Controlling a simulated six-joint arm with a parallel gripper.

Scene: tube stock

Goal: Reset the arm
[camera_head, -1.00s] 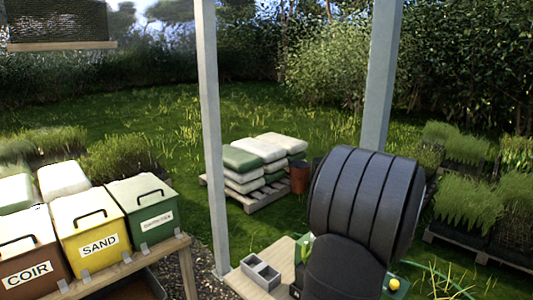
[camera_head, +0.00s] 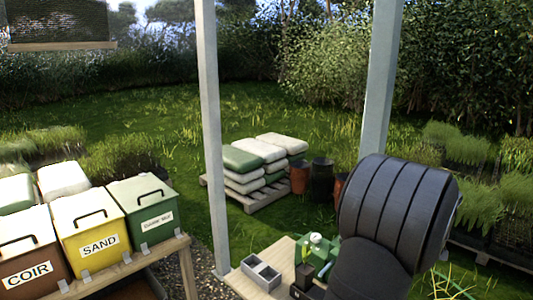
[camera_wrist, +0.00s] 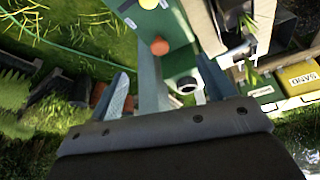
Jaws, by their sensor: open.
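In the wrist view my gripper (camera_wrist: 160,92) is open, with its two blue-grey fingers spread apart and nothing held between them. In the head view my dark ribbed arm fills the lower right, and the gripper itself is hidden there.
A wooden bench (camera_head: 243,284) holds a grey two-cell block (camera_head: 262,272), a dark pot with a plant (camera_head: 305,272) and a green object (camera_head: 325,250). Labelled bins, including the yellow SAND bin (camera_head: 92,235), stand left. A pale post (camera_head: 212,140) rises between.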

